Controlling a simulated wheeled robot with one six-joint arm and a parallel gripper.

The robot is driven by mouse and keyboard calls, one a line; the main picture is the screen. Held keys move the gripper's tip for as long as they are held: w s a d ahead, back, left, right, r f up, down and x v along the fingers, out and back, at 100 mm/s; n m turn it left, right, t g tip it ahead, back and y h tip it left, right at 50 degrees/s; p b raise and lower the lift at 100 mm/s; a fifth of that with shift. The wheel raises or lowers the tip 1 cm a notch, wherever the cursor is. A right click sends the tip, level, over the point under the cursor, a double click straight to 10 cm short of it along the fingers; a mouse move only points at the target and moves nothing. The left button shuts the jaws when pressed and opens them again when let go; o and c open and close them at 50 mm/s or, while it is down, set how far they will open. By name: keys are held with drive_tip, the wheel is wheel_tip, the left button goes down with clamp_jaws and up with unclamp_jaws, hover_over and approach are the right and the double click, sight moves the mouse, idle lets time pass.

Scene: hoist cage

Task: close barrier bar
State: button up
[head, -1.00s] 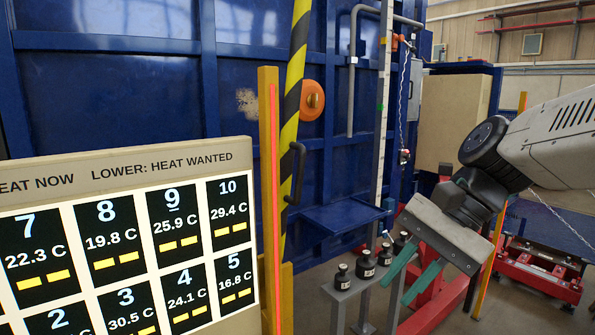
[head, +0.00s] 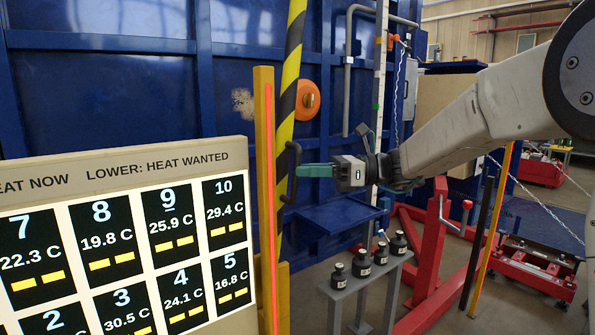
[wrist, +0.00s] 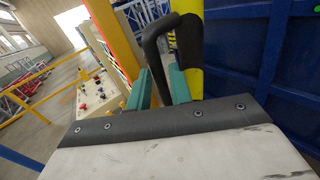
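The barrier bar (head: 290,85) is a yellow and black striped pole, standing nearly upright with a slight tilt behind a yellow post in the head view. It also shows as a yellow pole in the wrist view (wrist: 190,75). Its black loop handle (head: 291,172) is on the side of the bar; it also shows in the wrist view (wrist: 153,50). My gripper (head: 303,171) reaches left to the handle with its green fingers. In the wrist view the fingers (wrist: 160,84) are apart, with the handle's grip between them. Firm contact cannot be made out.
A yellow post (head: 264,190) with a red strip stands just left of the bar. A large display panel (head: 130,245) fills the lower left. A blue shelf (head: 340,214) is below my gripper. Black weights (head: 380,253) stand on a grey stand. A red frame (head: 432,245) is to the right.

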drive_tip(key=shift+a, duration=1.4)
clamp_jaws()
drive_tip(key=shift+d, duration=0.15)
